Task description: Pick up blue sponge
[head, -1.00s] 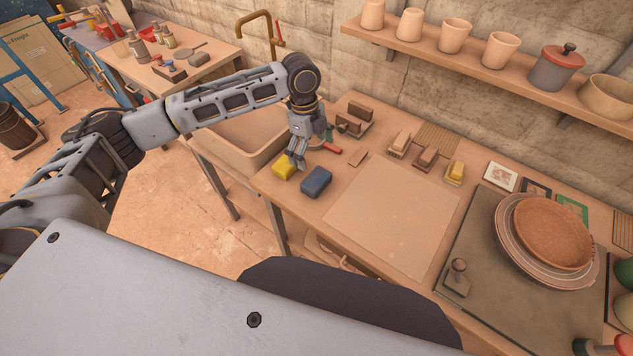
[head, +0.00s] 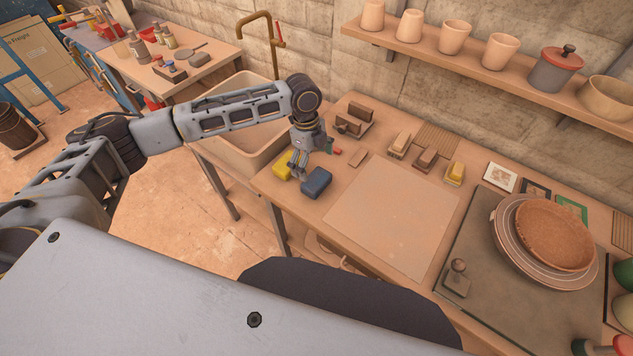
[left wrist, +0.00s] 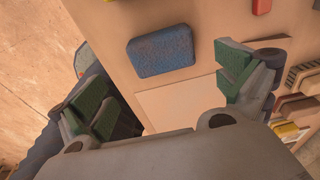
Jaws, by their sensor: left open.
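The blue sponge (head: 317,182) lies flat on the wooden table near its left front edge, beside the yellow sponge (head: 284,166). My left gripper (head: 299,174) points down just behind and left of the blue sponge, between the two sponges in the head view. In the left wrist view the blue sponge (left wrist: 161,51) lies ahead of the green-padded fingers, and the gripper (left wrist: 165,95) is open with nothing between them. I cannot tell whether a finger touches the yellow sponge. My right gripper is in neither view.
A pale square board (head: 390,214) lies right of the blue sponge. Wooden-handled brushes (head: 425,158) stand behind it. A sink (head: 240,125) is at the left, and stacked plates (head: 548,240) are at the right. A shelf (head: 490,75) with cups runs along the wall.

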